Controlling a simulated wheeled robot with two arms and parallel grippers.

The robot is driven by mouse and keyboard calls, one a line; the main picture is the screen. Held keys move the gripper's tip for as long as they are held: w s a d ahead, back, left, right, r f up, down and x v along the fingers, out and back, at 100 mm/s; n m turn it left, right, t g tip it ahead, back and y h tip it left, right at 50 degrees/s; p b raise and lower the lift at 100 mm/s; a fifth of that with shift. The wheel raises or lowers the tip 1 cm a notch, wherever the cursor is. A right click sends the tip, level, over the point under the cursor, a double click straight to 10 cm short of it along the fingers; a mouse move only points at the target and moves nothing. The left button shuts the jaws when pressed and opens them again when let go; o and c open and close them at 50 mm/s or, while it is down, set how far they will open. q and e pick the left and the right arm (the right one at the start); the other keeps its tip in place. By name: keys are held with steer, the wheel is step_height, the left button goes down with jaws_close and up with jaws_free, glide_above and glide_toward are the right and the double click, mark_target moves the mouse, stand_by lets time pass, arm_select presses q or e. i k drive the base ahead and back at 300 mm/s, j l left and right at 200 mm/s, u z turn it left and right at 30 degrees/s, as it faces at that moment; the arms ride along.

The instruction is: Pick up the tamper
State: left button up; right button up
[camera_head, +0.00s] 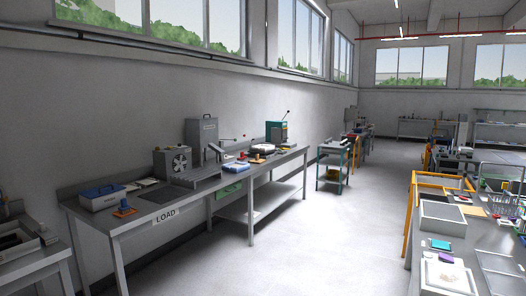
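I cannot tell for certain which thing is the tamper. A small tool with an orange base and a dark upright handle (124,208) stands near the front left of the long grey workbench (185,213). A small orange-red item (257,159) sits farther along the same bench; its shape is too small to make out. Neither of my grippers shows in the head view.
The bench marked LOAD also carries a blue-and-white box (102,197), a machine with a fan (173,162) and a teal machine (277,132). A teal-framed cart (334,165) stands beyond. An orange frame (409,215) and crowded tables are right. The middle floor (300,235) is clear.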

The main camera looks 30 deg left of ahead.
mark_target(258, 160)
steer(key=i+j+u, duration=0.35)
steer(key=i, duration=0.45)
steer(key=i+u, duration=0.4)
steer(key=i, duration=3)
